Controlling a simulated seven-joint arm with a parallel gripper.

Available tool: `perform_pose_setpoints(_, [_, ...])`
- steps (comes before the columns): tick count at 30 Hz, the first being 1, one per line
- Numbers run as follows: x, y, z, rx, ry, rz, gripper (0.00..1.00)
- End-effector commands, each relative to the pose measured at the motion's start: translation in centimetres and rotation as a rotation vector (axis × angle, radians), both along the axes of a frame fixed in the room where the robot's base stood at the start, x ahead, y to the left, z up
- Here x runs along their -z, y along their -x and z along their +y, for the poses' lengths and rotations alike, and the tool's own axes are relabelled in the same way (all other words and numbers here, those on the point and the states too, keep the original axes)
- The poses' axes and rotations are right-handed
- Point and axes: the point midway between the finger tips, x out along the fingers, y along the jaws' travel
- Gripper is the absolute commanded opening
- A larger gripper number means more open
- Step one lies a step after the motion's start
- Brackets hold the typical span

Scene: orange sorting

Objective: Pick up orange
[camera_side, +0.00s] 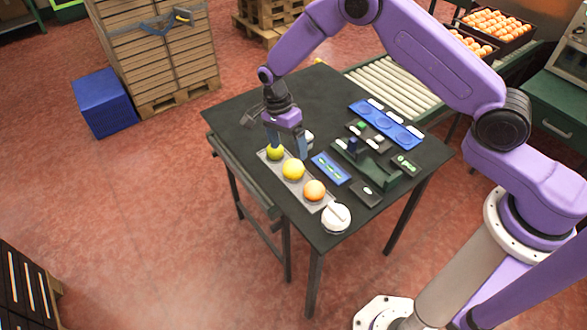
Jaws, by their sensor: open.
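An orange (314,190) sits at the near end of a grey tray (304,181) on the black table. A yellow fruit (293,169) sits in the middle of the tray, and a yellow-green fruit (275,152) sits at its far end. My gripper (289,145) points down over the far end of the tray, beside the yellow-green fruit, and is open. One finger overlaps that fruit in the picture; whether they touch I cannot tell. The gripper is apart from the orange.
A round white object (336,217) stands just past the tray's near end. Right of the tray are a blue plate (331,168), a dark green device (365,166) and a blue tray with round recesses (386,124). The table's far left (235,105) is mostly clear.

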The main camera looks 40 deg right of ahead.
Motion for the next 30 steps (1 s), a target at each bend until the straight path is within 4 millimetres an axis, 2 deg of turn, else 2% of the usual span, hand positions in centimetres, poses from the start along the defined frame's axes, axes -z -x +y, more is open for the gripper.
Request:
perform_pose_setpoints(3, [1.4, 0.3, -0.1, 0.000, 0.000, 0.002, 0.91])
perform_pose_setpoints(10, [2.8, 0.6, -0.2, 0.000, 0.000, 0.002, 0.91])
perform_pose_setpoints(19, [6.6, 1.4, -0.6, -0.001, 0.000, 0.000, 0.91])
perform_pose_setpoints(29, [7.1, 1.4, -0.6, -0.001, -0.002, -0.002, 0.91])
perform_pose_setpoints(30, [7.1, 1.4, -0.6, -0.001, -0.002, -0.002, 0.78])
